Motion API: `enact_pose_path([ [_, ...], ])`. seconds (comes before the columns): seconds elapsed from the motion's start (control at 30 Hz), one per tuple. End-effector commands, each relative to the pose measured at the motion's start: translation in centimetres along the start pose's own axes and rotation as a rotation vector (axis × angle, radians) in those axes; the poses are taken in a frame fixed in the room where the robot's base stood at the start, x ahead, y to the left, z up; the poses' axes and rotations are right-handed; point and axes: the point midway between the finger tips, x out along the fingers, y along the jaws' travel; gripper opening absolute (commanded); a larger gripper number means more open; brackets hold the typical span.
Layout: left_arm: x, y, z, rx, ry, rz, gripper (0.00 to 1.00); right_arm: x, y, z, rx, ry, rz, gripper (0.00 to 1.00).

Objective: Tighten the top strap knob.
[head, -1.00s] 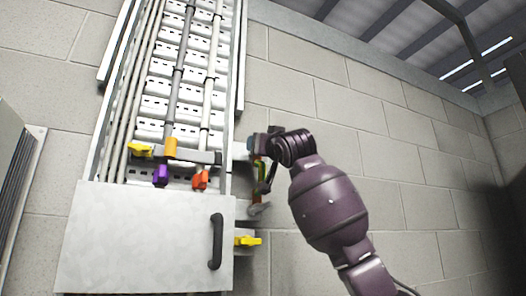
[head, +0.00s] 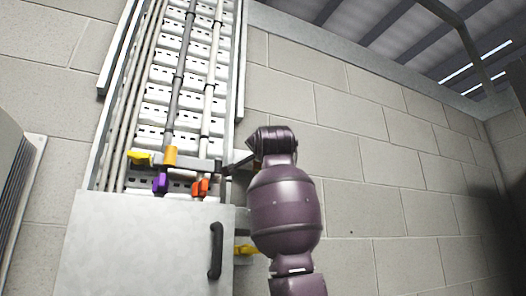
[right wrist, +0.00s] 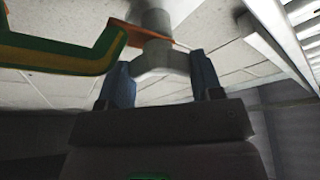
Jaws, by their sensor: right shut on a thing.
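In the right wrist view, a grey lobed knob (right wrist: 162,62) on a round grey stem sits between the two blue fingers of my right gripper (right wrist: 160,66), which is shut on it. An orange strip and a green-and-yellow band (right wrist: 60,52) lie beside the knob at the left. In the head view, my right wrist is at the right edge of the cable ladder (head: 228,120), by the end of the grey cross strap (head: 198,165); my arm hides the fingers and the held knob. My left gripper is not in view.
Yellow (head: 139,158), purple (head: 160,184) and orange-red (head: 199,187) handles sit along the strap. Below is a pale panel (head: 140,245) with a dark handle (head: 215,250). Another yellow piece (head: 246,249) is partly behind my arm. The block wall at the right is clear.

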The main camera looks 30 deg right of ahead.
Motion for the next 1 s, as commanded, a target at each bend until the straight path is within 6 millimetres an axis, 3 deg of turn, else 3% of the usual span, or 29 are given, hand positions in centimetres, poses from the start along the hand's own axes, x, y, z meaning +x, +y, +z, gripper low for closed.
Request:
enact_pose_path([
  [0.73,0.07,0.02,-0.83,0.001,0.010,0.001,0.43,0.02,0.06,0.01,0.082,-0.001,0.035,0.36],
  [0.77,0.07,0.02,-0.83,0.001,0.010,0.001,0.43,0.02,0.06,0.01,0.082,-0.001,0.035,0.63],
  [0.9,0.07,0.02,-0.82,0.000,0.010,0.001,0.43,0.01,0.04,-0.01,0.081,0.000,0.034,0.84],
  [1.0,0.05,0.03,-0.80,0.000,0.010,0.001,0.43,0.01,0.03,-0.02,0.081,0.000,0.034,0.85],
])
